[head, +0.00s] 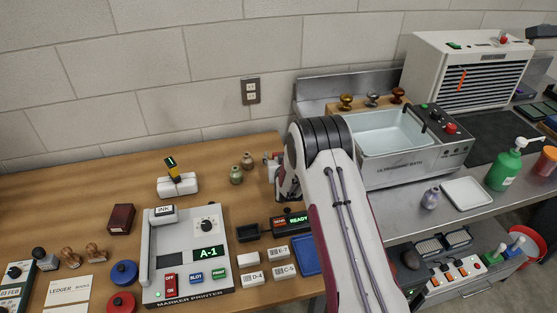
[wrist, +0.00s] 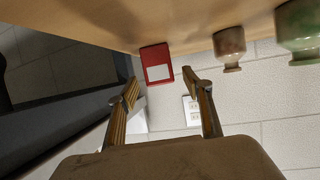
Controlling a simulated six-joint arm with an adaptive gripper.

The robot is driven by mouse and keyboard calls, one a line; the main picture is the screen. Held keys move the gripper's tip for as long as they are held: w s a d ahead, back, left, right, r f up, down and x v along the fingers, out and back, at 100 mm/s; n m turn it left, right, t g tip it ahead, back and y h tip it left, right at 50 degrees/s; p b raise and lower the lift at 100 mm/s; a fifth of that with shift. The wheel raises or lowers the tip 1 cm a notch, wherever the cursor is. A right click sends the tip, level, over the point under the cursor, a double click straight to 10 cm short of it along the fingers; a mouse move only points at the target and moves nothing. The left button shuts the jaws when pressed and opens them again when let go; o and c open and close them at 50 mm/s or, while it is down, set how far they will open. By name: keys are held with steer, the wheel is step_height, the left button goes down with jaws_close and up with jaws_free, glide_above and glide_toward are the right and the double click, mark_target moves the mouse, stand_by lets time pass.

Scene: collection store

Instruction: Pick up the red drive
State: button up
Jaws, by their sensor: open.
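The red drive (wrist: 157,62), a small red block with a white label, stands on the wooden bench in the wrist view. My gripper (wrist: 161,79) is open, its two fingers spread, and the drive shows between and just beyond the fingertips. Nothing is held. I cannot tell whether either finger touches the drive. In the head view my arm covers most of the spot right of the small bottles, and the gripper and drive cannot be made out clearly there.
A brown bottle (wrist: 229,48) and a green bottle (wrist: 300,32) stand beside the drive. A marker printer (head: 187,255) sits on the bench. An ultrasonic bath (head: 410,145) is right of my arm. A wall outlet (head: 251,91) is behind.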

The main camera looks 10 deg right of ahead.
steer(key=shift+x, duration=0.95)
steer(key=c, duration=1.2)
